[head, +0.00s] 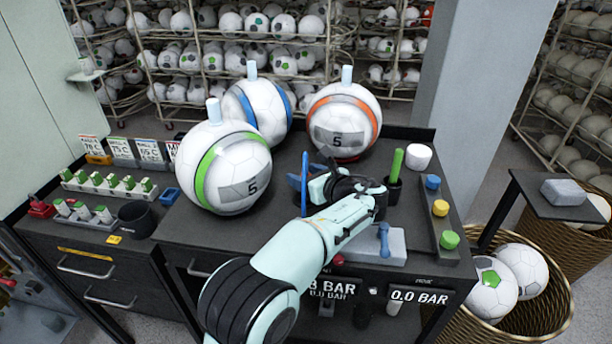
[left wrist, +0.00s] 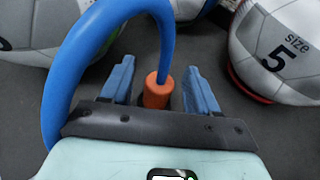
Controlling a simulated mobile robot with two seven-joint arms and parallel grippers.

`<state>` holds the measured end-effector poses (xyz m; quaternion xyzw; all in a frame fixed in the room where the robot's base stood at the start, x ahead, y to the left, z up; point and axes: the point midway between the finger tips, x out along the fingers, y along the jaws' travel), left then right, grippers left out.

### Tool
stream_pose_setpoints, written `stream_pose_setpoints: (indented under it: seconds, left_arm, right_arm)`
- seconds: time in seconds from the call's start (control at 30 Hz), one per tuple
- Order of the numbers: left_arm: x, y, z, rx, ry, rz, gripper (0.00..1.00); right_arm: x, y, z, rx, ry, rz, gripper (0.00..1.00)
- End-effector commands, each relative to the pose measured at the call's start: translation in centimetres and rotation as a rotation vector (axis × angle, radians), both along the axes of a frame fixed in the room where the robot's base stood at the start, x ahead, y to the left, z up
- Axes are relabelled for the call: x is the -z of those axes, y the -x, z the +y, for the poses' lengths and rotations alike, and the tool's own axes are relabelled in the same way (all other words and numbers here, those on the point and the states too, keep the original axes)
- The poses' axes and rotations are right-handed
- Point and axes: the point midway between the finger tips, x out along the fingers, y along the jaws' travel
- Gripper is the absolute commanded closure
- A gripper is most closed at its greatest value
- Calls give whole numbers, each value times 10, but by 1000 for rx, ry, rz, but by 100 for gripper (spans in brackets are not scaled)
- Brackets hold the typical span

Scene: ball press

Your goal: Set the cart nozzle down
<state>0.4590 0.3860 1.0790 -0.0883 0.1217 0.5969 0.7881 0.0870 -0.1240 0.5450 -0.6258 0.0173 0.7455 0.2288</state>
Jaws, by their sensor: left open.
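The cart nozzle is an orange cylinder (left wrist: 157,92) on the end of a thick blue hose (left wrist: 88,40), seen in the left wrist view. It is over the dark cart top, between the two blue fingers of my left gripper (left wrist: 160,88). The fingers stand open with a gap on each side of the nozzle. In the head view my left gripper (head: 322,172) is over the middle of the cart top, with the blue hose (head: 304,183) beside it. The nozzle itself is hidden there. My right gripper is not in view.
Size 5 balls with green (head: 224,168), blue (head: 258,108) and orange (head: 343,118) bands stand behind and left of the gripper. A green stick (head: 397,163) stands in a dark cup. Yellow (head: 440,208) and green (head: 450,240) buttons line the right edge.

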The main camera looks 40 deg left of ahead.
Motion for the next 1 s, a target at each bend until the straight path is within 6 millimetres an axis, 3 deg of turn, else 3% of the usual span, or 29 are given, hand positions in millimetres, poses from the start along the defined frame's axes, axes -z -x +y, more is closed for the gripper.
stream_pose_setpoints:
  seconds: [0.17,0.6,0.77,1.0]
  left_arm:
    - [-8,4,-19,4,2,-2,40]
    - [-34,27,-98,2,-1,-2,40]
    - [-37,30,-109,1,-1,-1,40]
    - [-38,31,-111,0,-1,-1,40]
  right_arm:
    - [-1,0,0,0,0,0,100]
    - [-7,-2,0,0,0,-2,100]
    - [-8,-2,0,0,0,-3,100]
    - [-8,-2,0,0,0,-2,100]
